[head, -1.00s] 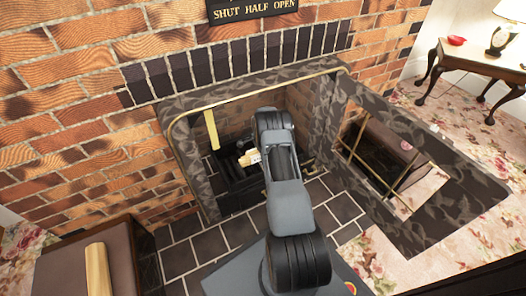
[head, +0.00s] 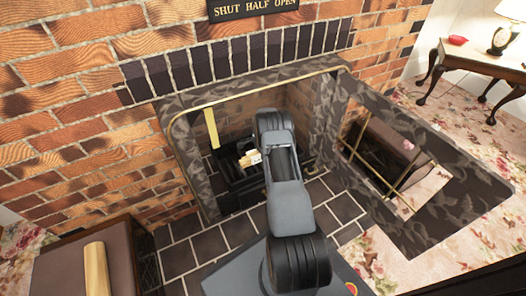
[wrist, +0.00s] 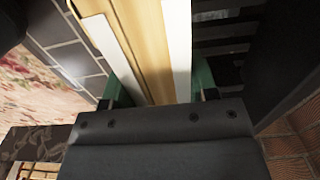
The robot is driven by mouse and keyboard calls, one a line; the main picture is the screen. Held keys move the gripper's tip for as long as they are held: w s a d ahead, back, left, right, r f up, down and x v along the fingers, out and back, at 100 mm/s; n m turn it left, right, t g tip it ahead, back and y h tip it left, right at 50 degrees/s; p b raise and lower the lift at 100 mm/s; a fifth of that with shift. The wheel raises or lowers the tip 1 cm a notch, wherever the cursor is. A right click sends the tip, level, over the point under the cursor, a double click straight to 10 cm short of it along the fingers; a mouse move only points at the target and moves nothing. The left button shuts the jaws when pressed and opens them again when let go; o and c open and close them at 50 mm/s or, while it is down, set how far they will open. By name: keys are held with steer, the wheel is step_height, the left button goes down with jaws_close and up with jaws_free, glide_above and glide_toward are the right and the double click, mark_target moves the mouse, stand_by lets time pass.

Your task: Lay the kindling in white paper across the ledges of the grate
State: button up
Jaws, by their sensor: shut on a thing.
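The kindling in white paper (head: 251,158) shows as a small pale bundle inside the fireplace opening, over the black grate (head: 236,178). In the wrist view the kindling (wrist: 146,45) is a light wood piece with white paper strips along both sides. My gripper (wrist: 160,88) is shut on it, with a green fingertip on each side. Dark slats of the grate (wrist: 220,47) lie to the right of the bundle in the wrist view. In the head view my arm hides the gripper and part of the grate. I cannot tell whether the bundle touches the ledges.
A granite-patterned surround (head: 182,140) with a brass edge frames the opening. A brass-framed panel (head: 440,205) stands at the right. A wooden log (head: 96,268) lies on a brown box (head: 60,274) at the lower left. Dark hearth tiles (head: 208,246) are clear.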

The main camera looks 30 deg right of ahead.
steer(key=shift+f+b, duration=0.35)
steer(key=shift+f, duration=0.15)
steer(key=o, duration=1.2)
